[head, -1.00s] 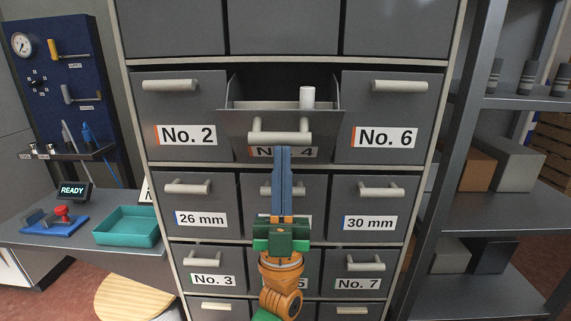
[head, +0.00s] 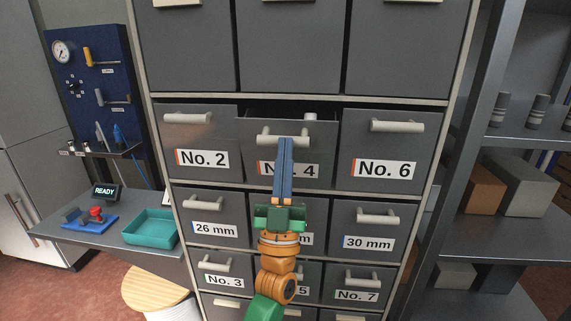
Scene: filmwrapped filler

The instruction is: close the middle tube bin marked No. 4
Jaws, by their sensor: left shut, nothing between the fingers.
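The middle bin marked No. 4 (head: 255,153) is in the upper labelled row of the grey cabinet. It stands slightly out, with a narrow dark gap above its front. The top of a white cylinder (head: 311,117) shows inside it. Its pale bar handle (head: 266,139) runs across the front. My right gripper is not in view.
Bins No. 2 (head: 196,136) and No. 6 (head: 376,147) flank it and look shut. A side table with a teal tray (head: 150,229) stands at the left, with a round stool (head: 158,290) below. A metal shelf (head: 515,146) stands close at the right.

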